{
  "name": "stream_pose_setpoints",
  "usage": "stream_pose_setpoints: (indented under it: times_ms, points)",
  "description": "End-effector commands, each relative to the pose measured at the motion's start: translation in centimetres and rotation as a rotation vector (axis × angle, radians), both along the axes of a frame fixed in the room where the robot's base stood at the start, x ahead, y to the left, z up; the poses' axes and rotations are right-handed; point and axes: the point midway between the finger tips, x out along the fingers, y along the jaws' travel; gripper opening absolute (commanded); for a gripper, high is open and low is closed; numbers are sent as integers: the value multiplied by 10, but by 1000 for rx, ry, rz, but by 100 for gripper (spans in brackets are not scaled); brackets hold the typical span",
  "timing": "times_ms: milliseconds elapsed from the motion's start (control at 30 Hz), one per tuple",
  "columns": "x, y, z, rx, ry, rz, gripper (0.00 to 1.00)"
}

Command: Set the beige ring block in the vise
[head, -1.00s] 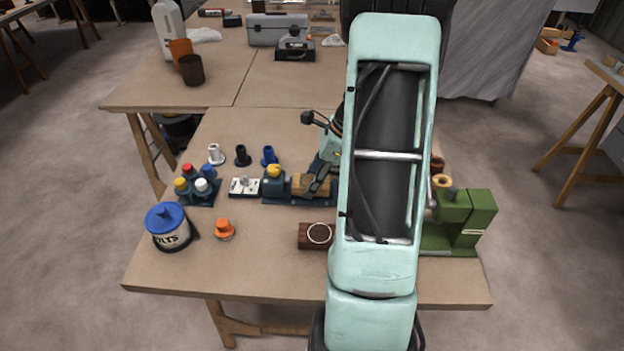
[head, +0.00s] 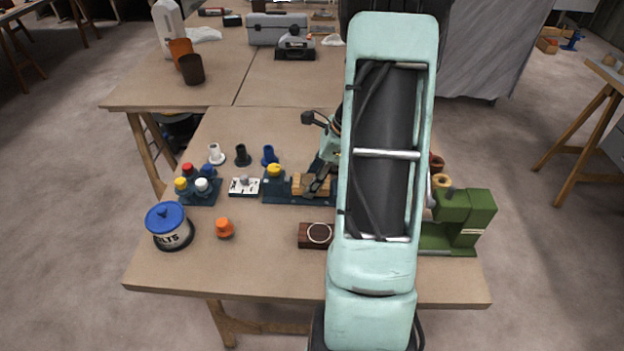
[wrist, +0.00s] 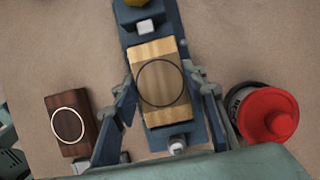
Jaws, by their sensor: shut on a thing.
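The beige ring block (wrist: 160,82), a pale wooden block with a dark ring on its top, is between the fingers of my gripper (wrist: 166,92) in the wrist view. My gripper is shut on it. The block is over the bed of the blue vise (wrist: 150,27), lined up along it between the vise's two ends. I cannot tell whether it rests on the bed. In the head view the block (head: 312,187) shows at the vise (head: 277,188), partly covered by my gripper. My arm hides the right part of the vise there.
A dark brown block with a pale ring (head: 315,235) lies in front of the vise. A red-lidded can (wrist: 266,115) stands close beside my gripper. A switch plate (head: 244,187), several coloured knobs (head: 198,184), a blue-lidded can (head: 169,228) and a green machine (head: 466,220) surround the area.

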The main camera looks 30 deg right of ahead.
Motion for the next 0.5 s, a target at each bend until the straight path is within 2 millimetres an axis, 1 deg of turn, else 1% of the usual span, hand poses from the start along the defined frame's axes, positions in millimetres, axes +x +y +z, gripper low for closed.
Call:
stream_pose_setpoints:
  times_ms: [500]
  points:
    - [0, 0, -10, 0, 0, 0, 14]
